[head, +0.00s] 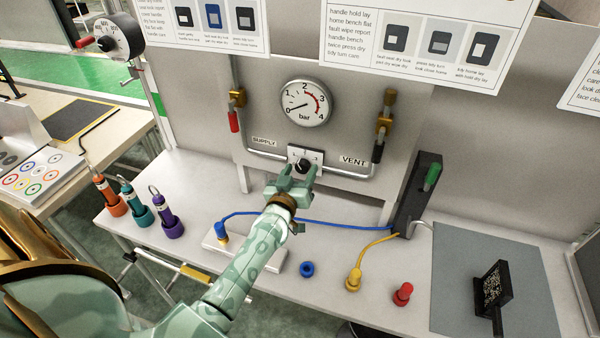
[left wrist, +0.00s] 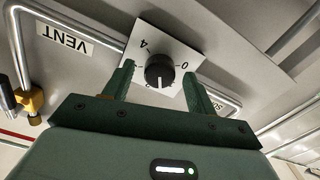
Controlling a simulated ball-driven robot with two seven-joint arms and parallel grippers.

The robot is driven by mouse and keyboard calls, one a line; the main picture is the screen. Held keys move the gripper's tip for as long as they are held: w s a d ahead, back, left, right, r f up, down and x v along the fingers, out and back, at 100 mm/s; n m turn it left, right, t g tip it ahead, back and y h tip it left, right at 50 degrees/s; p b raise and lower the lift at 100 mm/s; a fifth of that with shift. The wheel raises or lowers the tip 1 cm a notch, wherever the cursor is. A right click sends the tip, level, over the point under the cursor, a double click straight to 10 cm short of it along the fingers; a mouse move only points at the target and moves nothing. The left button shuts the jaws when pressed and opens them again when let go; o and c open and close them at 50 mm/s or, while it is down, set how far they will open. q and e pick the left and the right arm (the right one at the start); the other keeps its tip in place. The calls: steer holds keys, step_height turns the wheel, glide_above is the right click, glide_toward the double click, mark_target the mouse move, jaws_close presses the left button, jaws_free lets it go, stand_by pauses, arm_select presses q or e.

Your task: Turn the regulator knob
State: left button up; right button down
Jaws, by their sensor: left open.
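The regulator knob (head: 302,165) is a small black round knob on a white numbered plate, set on the grey panel between the SUPPLY and VENT labels. In the left wrist view the knob (left wrist: 159,71) sits between my two green fingers, with a visible gap on each side. Its white mark points toward the 2 side of the dial plate (left wrist: 181,40). My left gripper (head: 293,180) is open in front of the knob; it also shows in the left wrist view (left wrist: 158,85). The gauge (head: 306,102) above has its needle near the low end. My right gripper is not seen.
A red-handled valve (head: 235,120) is left of the gauge and a brass valve (head: 383,124) is right. Below, the bench holds orange, teal and purple tools, a blue ring (head: 307,269), yellow and red plugs, and a black post (head: 415,195).

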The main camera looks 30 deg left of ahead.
arm_select(q)
steer(key=shift+w, duration=0.25)
steer(key=c, duration=1)
